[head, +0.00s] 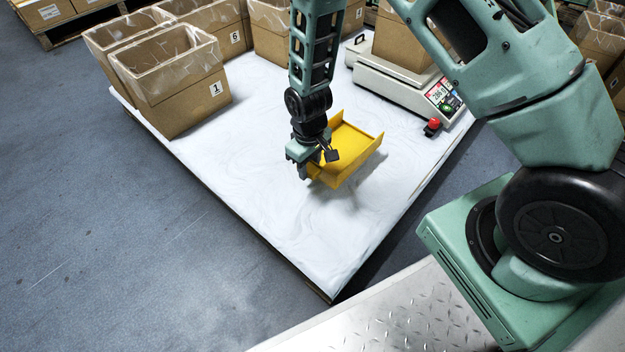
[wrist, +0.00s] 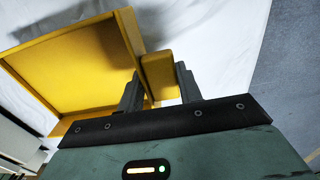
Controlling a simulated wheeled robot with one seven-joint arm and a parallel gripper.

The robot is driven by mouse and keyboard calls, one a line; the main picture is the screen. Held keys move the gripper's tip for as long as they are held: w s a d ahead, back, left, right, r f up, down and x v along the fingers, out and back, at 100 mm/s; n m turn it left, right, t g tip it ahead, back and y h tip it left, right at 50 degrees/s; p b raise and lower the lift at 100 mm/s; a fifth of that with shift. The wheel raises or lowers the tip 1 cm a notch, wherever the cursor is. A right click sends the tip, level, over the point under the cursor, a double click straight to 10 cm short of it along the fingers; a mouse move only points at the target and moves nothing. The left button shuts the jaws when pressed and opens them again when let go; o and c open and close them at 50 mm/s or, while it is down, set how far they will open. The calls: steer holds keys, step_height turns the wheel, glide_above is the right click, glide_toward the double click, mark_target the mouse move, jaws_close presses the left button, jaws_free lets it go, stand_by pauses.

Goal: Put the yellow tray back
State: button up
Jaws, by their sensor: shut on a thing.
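The yellow tray (head: 354,144) is held at its near left end by my gripper (head: 311,168) over the white table. It is an open tray with raised sides, and it looks empty. A shadow lies on the table below and beside it; I cannot tell how far it is above the surface. In the wrist view the tray (wrist: 75,62) fills the left and middle, and the two dark fingers of my gripper (wrist: 158,80) are shut on a yellow block-like handle at its side.
On the white table (head: 270,215), a box marked 1 (head: 178,85) and several more boxes stand at the back left. A scale (head: 400,85) carries a box (head: 405,42) at the back right. A red button (head: 432,127) sits near the right edge. The table's front is clear.

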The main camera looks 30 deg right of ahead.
step_height(320, 180, down, 4)
steer(key=shift+f+b, duration=0.25)
steer(key=shift+b, duration=1)
steer(key=shift+r, duration=0.1)
steer(key=o, duration=1.2)
